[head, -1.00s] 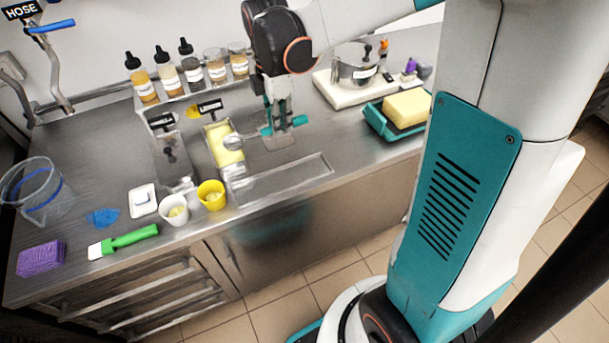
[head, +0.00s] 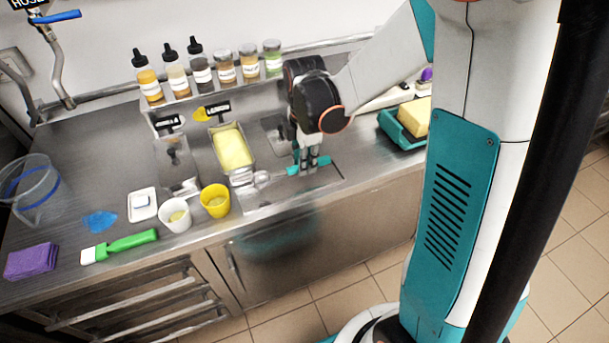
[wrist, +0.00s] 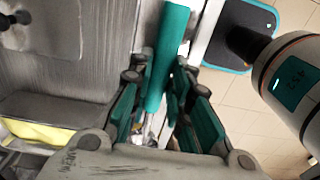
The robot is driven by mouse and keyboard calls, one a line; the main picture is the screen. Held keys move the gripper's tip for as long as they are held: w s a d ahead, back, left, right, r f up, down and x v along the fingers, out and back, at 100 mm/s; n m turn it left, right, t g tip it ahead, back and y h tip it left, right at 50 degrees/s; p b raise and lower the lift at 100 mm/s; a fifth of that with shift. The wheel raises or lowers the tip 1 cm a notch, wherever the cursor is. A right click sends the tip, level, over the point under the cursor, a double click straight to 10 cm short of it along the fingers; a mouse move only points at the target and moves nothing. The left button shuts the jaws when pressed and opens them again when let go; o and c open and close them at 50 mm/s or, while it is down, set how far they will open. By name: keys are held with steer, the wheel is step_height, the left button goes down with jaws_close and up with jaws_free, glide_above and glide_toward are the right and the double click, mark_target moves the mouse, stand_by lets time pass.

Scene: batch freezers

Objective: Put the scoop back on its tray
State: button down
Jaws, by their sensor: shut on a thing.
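The scoop has a teal handle (head: 322,163) and a shiny metal bowl (head: 262,178). My gripper (head: 308,160) is shut on the handle, with the bowl pointing left. In the wrist view the teal handle (wrist: 166,60) runs between the fingers of my gripper (wrist: 152,105), and the bowl is mostly hidden. The tray (head: 292,197) is a shallow metal rectangle near the counter's front edge. The scoop is low, over or at the tray's back side. I cannot tell whether it touches the tray.
A pan of yellow gelato (head: 233,148) is just left of my gripper. A yellow cup (head: 215,202) and a white cup (head: 175,217) stand left of the tray. A teal tray with a yellow block (head: 415,117) is at the right. Bottles stand on the back ledge.

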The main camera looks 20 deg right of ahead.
mark_target(305, 181)
steer(key=shift+f+b, duration=0.7)
steer(key=shift+f, duration=1.65)
steer(key=shift+f, duration=0.2)
steer(key=c, duration=1.5)
jaws_free()
steer(key=shift+r, duration=0.15)
